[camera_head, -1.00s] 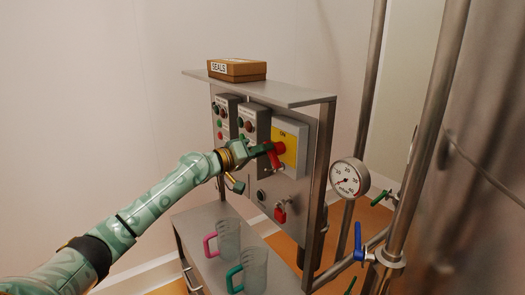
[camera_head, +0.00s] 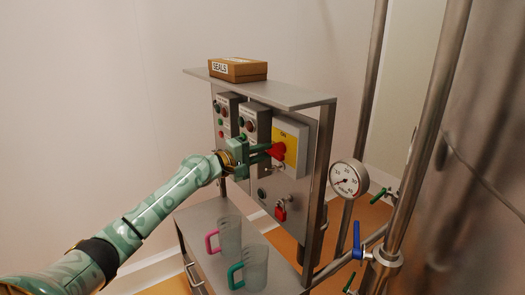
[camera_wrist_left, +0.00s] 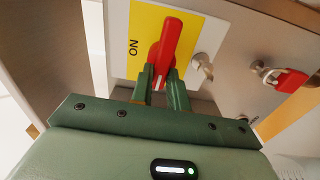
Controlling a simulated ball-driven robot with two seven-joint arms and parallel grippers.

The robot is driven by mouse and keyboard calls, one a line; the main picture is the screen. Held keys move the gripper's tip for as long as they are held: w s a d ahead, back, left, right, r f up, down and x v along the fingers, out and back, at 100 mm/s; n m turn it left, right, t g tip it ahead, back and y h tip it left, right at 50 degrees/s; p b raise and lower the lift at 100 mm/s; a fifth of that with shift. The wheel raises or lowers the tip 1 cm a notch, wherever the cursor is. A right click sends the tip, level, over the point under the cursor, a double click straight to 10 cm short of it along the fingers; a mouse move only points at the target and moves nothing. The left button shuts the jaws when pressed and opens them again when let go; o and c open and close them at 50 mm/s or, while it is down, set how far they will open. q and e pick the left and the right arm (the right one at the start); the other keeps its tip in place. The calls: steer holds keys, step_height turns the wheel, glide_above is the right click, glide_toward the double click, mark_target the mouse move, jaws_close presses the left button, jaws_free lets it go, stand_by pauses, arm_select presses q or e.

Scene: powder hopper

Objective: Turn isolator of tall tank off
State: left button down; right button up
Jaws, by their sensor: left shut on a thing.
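The isolator is a yellow plate (camera_head: 291,144) marked ON, with a red handle (camera_head: 279,151), on the grey box at the right of the control panel. My left gripper (camera_head: 268,152) reaches it from the left, its fingers shut on the red handle. In the left wrist view the handle (camera_wrist_left: 170,40) stands out from the yellow plate (camera_wrist_left: 145,30), with its near end between the green fingers (camera_wrist_left: 162,84). ON reads sideways there. The fingers partly hide the handle in the head view. My right gripper is out of view.
Two smaller control boxes (camera_head: 228,119) sit left of the isolator, close to my left wrist. A red padlock (camera_head: 281,214) hangs below it. A SEALS box (camera_head: 238,70) lies on the top shelf. Pink-handled (camera_head: 229,236) and teal-handled (camera_head: 256,264) jugs stand below. A gauge (camera_head: 349,179) and pipes are right.

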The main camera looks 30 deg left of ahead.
arm_select(q)
steer(key=shift+n, duration=0.3)
steer(key=c, duration=1.4)
jaws_free()
steer(key=shift+a, duration=0.1)
steer(key=shift+o, duration=0.2)
steer(key=b+v, duration=0.6)
steer(key=v, duration=1)
steer(key=shift+s, duration=0.25)
